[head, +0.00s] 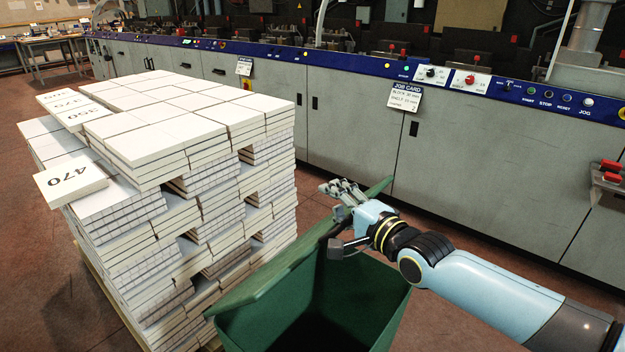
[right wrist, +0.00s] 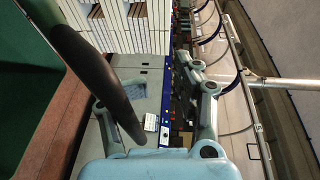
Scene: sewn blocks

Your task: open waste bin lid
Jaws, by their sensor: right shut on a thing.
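The green waste bin (head: 375,300) stands at the lower middle of the head view, with its dark inside visible from above. Its green lid (head: 275,272) is raised and tilted along the bin's left side, beside the stacks. In the right wrist view, a dark curved bar (right wrist: 98,75) passes close to the fingers, with green surface (right wrist: 28,40) at the left. My left gripper is not in view.
A pallet of white sewn blocks (head: 200,110) stands close to the left of the bin. A long grey machine (head: 460,160) with a blue control strip runs behind. Reddish floor (head: 440,240) is free between bin and machine.

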